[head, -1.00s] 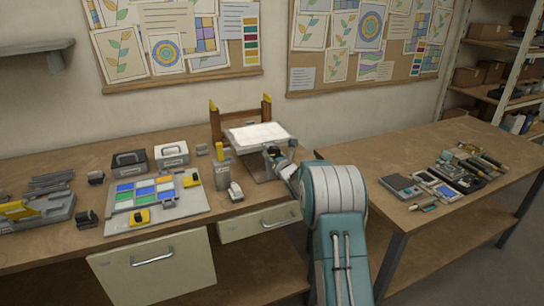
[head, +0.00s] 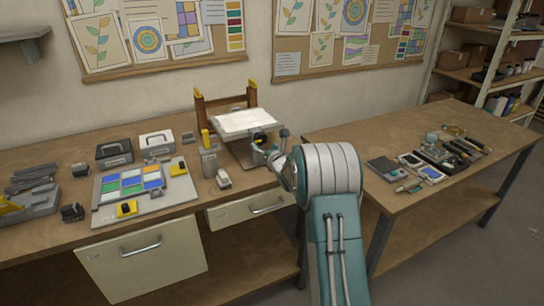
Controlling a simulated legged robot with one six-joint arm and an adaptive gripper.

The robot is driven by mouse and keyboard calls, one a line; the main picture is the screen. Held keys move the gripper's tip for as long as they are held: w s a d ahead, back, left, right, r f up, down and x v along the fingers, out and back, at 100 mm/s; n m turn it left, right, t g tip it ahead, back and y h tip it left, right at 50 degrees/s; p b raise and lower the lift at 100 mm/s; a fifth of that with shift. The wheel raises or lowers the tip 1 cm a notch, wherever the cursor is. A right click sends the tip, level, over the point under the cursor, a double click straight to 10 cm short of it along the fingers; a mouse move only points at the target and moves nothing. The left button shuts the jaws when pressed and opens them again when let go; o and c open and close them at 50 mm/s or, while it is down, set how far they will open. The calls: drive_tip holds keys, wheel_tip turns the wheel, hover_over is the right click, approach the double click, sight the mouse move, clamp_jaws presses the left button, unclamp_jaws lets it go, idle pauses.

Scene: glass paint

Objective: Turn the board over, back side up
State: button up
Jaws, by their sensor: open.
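A flat white board (head: 245,122) lies near level on top of a wooden stand (head: 197,103) with yellow-tipped posts, at the back of the left workbench. Which face of the board is up I cannot tell from its plain white top. My gripper (head: 270,140) is open at the board's front right corner, its fingers a little below the top surface. It appears empty, and whether it touches the board I cannot tell. My arm comes up from the lower right, and the gripper hides a small part of the stand's right side.
A panel (head: 105,214) with coloured glass pieces and yellow-topped tools lies left of the stand. A grey holder (head: 209,160) and a small white block (head: 224,179) stand just in front.

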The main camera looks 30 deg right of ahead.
drive_tip(key=s, duration=0.8)
drive_tip(key=shift+s, duration=0.3)
drive_tip(key=s+a+r+m+g+h, duration=0.1)
drive_tip(key=s+a+r+m+g, duration=0.2)
drive_tip(key=s+a+r+m, duration=0.4)
drive_tip(key=s+a+r+m+g+h, duration=0.1)
drive_tip(key=s+a+r+m+g, duration=0.15)
drive_tip(key=s+m, duration=0.45)
drive_tip(key=s+a+m+g+y, duration=0.1)
drive_tip(key=s+a+m+g, duration=0.2)
drive_tip(key=s+m, duration=0.6)
drive_tip(key=s+a+f+m+g+y, duration=0.1)
drive_tip(key=s+a+m+g, duration=0.3)
drive_tip(key=s, duration=1.2)
drive_tip(key=a+m, duration=0.3)
drive_tip(key=m, duration=0.3)
drive_tip(key=shift+s+a+f, duration=0.15)
drive_tip(key=shift+a+f, duration=0.1)
drive_tip(key=shift+f, duration=0.05)
